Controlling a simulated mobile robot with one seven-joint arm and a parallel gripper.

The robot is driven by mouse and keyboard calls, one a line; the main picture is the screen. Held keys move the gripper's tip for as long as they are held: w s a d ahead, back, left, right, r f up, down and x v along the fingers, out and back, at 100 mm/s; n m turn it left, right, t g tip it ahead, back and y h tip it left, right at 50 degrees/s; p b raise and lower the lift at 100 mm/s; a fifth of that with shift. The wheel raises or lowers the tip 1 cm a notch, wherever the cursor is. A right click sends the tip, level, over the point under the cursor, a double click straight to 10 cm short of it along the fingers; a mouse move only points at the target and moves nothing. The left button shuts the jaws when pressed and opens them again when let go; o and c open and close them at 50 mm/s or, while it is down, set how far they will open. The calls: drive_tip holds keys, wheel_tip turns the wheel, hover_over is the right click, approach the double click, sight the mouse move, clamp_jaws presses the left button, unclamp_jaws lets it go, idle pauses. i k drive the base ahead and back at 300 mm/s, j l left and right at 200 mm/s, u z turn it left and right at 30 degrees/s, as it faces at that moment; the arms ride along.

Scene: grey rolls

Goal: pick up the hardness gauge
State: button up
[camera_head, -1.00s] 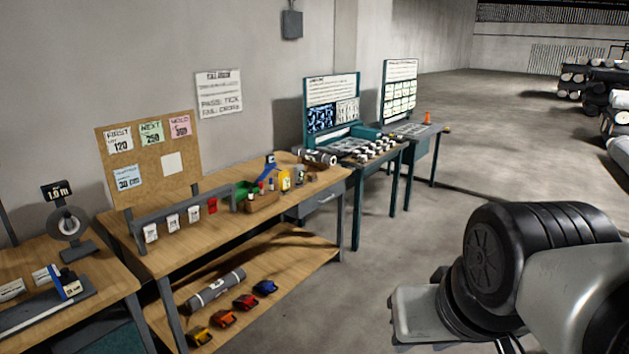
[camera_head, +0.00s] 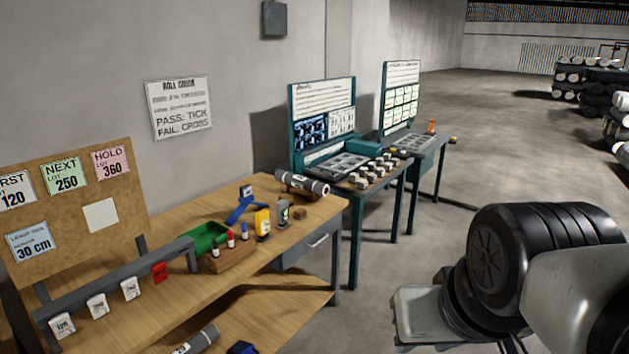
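On the wooden bench's right part stand a small yellow device (camera_head: 263,224) with a pale face and a small dark grey device (camera_head: 283,212) beside it. Either could be the hardness gauge; they are too small for me to tell which. Both stand upright near the bench's front edge. My arm fills the lower right of the view, well apart from the bench. My gripper's fingers do not show.
A wooden block with markers (camera_head: 230,257), a green bin (camera_head: 206,237), a blue stand (camera_head: 244,208) and a grey roll (camera_head: 302,184) surround the devices. Teal inspection tables (camera_head: 352,222) stand beyond. The floor (camera_head: 420,235) between the tables and my arm is clear.

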sight(282, 206)
drive_tip(key=i+l+u, duration=0.15)
drive_tip(key=i, duration=0.6)
drive_tip(key=i+l+u, duration=0.15)
drive_tip(key=i, duration=0.65)
drive_tip(key=i+l+u, duration=0.3)
drive_tip(key=i+u, duration=0.15)
drive_tip(key=i, duration=0.2)
drive_tip(key=i+l+u, duration=0.45)
drive_tip(key=i+l, duration=0.1)
drive_tip(key=i, duration=0.1)
